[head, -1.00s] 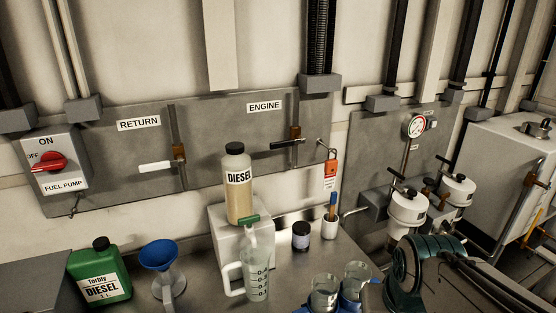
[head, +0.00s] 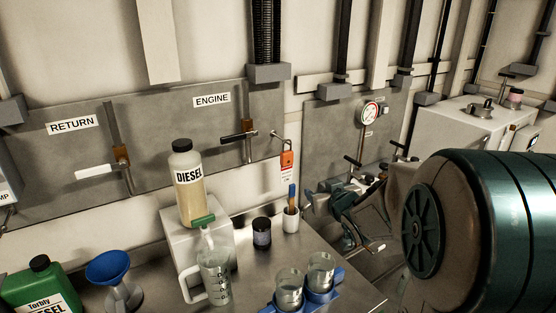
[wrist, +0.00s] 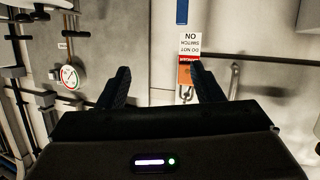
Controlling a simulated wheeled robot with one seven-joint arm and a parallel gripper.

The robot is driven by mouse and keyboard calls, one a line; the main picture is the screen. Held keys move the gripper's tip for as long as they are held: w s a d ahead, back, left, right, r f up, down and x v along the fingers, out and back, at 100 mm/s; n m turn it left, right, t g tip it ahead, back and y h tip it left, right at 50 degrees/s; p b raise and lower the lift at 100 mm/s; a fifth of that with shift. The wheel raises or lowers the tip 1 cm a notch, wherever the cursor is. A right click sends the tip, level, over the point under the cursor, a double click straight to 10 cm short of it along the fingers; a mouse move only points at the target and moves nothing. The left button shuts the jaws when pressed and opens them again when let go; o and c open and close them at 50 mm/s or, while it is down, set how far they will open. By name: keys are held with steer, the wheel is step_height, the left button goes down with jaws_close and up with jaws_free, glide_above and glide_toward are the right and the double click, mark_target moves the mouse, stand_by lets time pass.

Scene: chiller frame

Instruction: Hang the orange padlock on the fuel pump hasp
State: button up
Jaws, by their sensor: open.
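The orange padlock (head: 287,160) hangs from a hook on the grey wall panel, with a red and white tag (head: 286,175) below it. The wrist view shows the padlock (wrist: 185,75) upside down, beyond the fingertips and close to the right finger in the picture. My gripper (wrist: 160,70) is open with nothing between its fingers. In the head view it is right of and below the padlock, apart from it. Only the right edge of the fuel pump switch box (head: 6,190) shows at the far left; its hasp is mostly cut off.
The steel bench holds a diesel bottle (head: 190,190) on a white block, a measuring jug (head: 214,280), a dark jar (head: 262,233), a white brush cup (head: 291,220), glasses in a blue holder (head: 318,292), a blue funnel (head: 108,267) and a green can (head: 40,290).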

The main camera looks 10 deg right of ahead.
mark_target(289, 164)
steer(key=w+a+y, duration=0.2)
steer(key=w, duration=0.3)
steer(key=w+a+n+t+y+p, duration=0.1)
steer(key=w+a+y, duration=0.1)
steer(key=w, duration=0.3)
steer(key=w+a+n+t+y, duration=0.1)
steer(key=w+a, duration=0.2)
steer(key=w, duration=0.2)
steer(key=shift+w+r+y+p, duration=0.1)
steer(key=shift+r+y+p, duration=0.05)
steer(key=shift+y+p, duration=0.25)
steer(key=shift+d, duration=0.1)
steer(key=shift+n, duration=0.3)
jaws_close()
steer(key=shift+r, duration=0.1)
